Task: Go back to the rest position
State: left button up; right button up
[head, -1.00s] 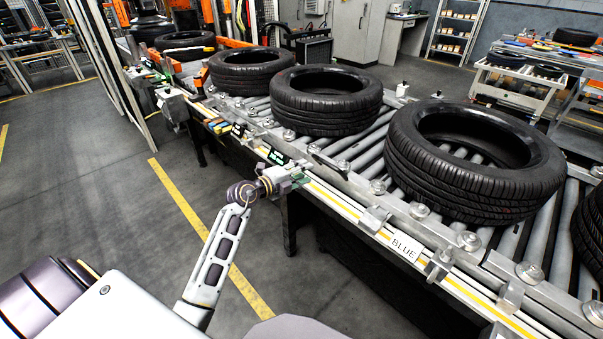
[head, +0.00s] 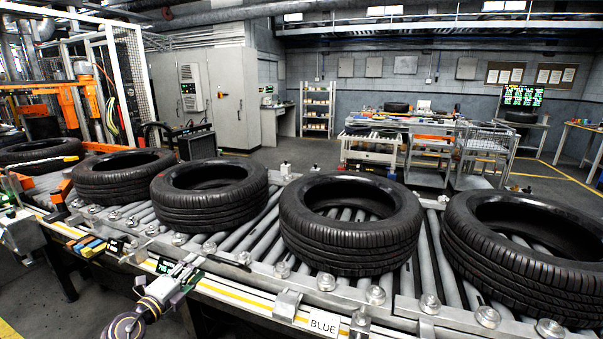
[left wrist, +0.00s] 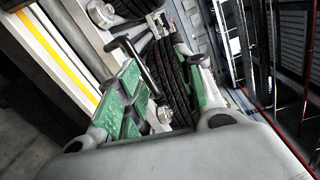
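My left gripper (head: 181,274) is in the lower left of the head view, beside the front rail of the conveyor (head: 240,292). In the left wrist view its two green-padded fingers (left wrist: 160,75) stand apart. Nothing is held between them; a tyre and a dark bent handle-like part (left wrist: 132,58) show beyond. I cannot tell whether a finger touches the rail. My right gripper is not in view.
Several black tyres, among them a middle one (head: 350,222) and a right one (head: 530,240), lie on the rollers. Small coloured blocks (head: 86,246) lie on the left ledge. Carts (head: 372,152) stand behind.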

pick_arm(q)
jog(key=w+a+f+n+t+y, duration=0.1)
jog(key=a+f+n+y, duration=0.25)
jog(key=f+n, duration=0.4)
jog(key=w+a+f+n+y, duration=0.1)
jog(key=a+f+n+y, duration=0.25)
jog(key=f, duration=0.75)
jog(key=s+f+n+g, duration=0.2)
jog(key=s+f, duration=0.2)
jog(key=f, duration=0.5)
jog(key=s+f+n+g, duration=0.2)
jog(key=s+f, duration=0.1)
jog(key=f, duration=0.5)
jog(key=s+f+n+g, duration=0.2)
jog(key=s+f+n, duration=0.15)
jog(key=f, duration=0.55)
jog(key=s+d+f+n+g, duration=0.35)
jog(key=s+f+g, duration=0.25)
jog(key=s+f, duration=1.3)
jog(key=s+d+f+g, duration=0.1)
jog(key=s+f+g, duration=0.1)
jog(key=s, duration=1.1)
jog(key=s+d+f+m+g+h, duration=0.1)
jog(key=s+f, duration=0.3)
jog(key=s, duration=0.9)
jog(key=shift+d+f+g+p, duration=0.2)
jog(key=shift+g+p, duration=0.1)
jog(key=shift+g, duration=0.2)
